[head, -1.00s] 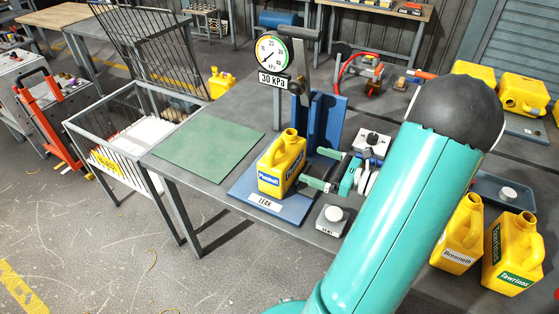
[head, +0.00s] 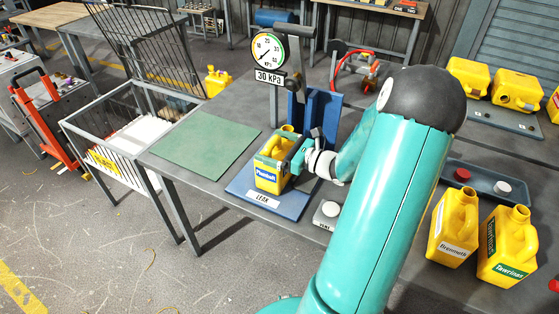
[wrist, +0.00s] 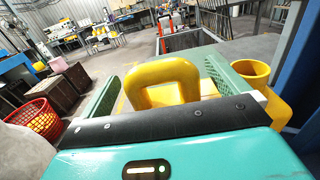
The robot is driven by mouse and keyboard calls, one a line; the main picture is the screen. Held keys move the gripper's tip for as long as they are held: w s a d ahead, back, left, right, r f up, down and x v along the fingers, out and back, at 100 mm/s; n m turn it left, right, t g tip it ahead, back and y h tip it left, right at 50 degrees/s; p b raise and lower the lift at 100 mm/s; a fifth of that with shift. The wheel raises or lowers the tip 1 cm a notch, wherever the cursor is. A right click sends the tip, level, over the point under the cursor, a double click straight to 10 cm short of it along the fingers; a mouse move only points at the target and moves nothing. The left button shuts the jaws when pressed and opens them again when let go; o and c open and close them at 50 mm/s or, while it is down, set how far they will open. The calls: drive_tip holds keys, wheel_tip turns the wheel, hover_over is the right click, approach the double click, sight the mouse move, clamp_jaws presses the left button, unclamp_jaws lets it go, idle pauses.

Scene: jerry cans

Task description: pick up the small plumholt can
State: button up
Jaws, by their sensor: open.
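The small yellow Plumholt can (head: 268,181) stands upright on the blue base marked LEAK (head: 243,196), its blue-and-white label facing front. My gripper (head: 279,150) reaches it from the right, with one finger across its front side and the other largely hidden behind it. In the wrist view the can's yellow handle (wrist: 165,72) rises between the two green fingers of my gripper (wrist: 163,82). Gaps show between handle and fingers. The can's open neck (wrist: 251,70) lies just outside the right finger. The jaws are open around the can's upper part.
A blue upright plate (head: 323,118) and a 30 kPa gauge (head: 267,50) stand behind the can. A green mat (head: 206,146) lies left, beside a wire basket (head: 116,130). Two larger yellow cans (head: 455,232) (head: 508,250) stand at right, near a tray (head: 480,183).

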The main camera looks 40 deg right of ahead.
drive_tip(key=shift+w+a, duration=0.15)
drive_tip(key=shift+w, duration=0.25)
drive_tip(key=c, duration=1.3)
drive_tip(key=shift+r, duration=0.2)
